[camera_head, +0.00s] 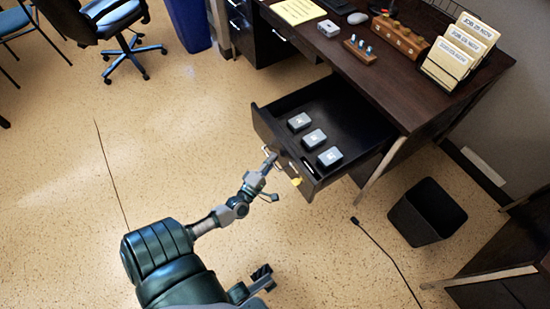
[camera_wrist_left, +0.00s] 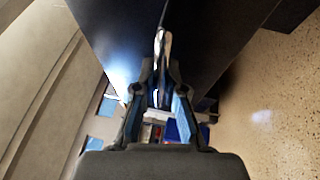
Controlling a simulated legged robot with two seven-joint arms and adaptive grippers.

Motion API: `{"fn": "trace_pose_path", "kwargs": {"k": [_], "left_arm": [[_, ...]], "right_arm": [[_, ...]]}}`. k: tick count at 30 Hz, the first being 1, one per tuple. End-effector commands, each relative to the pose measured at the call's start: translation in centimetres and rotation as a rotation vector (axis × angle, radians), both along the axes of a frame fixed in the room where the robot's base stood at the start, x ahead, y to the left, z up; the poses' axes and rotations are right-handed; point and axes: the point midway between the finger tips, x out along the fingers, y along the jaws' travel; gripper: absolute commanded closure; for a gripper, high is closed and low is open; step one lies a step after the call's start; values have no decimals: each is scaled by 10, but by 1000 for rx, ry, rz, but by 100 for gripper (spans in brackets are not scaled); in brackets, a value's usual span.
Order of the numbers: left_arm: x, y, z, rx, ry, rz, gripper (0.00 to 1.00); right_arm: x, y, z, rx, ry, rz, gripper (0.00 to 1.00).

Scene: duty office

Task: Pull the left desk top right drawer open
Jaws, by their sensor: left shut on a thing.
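The top right drawer (camera_head: 343,118) of the dark wooden desk (camera_head: 385,75) stands well out from the desk. Several small grey boxes (camera_head: 314,139) lie inside it along the front. My left gripper (camera_head: 268,163) is at the metal handle (camera_head: 266,152) on the drawer front. In the left wrist view the gripper's fingers (camera_wrist_left: 160,95) are shut on the shiny handle (camera_wrist_left: 161,55), with the dark drawer front beyond. A yellow tag (camera_head: 296,181) hangs at the drawer front, right of the handle.
A black waste bin (camera_head: 428,212) stands on the floor right of the drawer. A blue bin (camera_head: 188,22) and a swivel chair (camera_head: 110,20) are at the upper left. Floor left of the drawer is clear.

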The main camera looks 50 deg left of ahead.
Motion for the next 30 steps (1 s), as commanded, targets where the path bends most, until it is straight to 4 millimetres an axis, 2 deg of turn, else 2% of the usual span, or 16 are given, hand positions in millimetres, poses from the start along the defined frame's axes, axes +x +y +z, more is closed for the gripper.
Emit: {"fn": "trace_pose_path", "kwargs": {"k": [1,12,13,15,16,25,30], "left_arm": [[-3,9,-1,2,0,18,100],[-4,9,-1,2,0,18,100],[-4,9,-1,2,0,18,85],[-3,9,-1,2,0,17,68],[-3,8,0,3,0,16,64],[-4,1,3,9,-2,10,64],[-22,-5,-2,9,3,8,64]], "right_arm": [[0,0,-1,-1,4,0,60],[1,-4,-2,3,6,-1,60],[1,-4,-2,3,6,-1,60],[1,-4,-1,2,6,0,60],[1,-4,-1,2,6,0,60],[0,-4,-2,6,6,1,60],[0,-7,-1,8,4,1,60]]}}
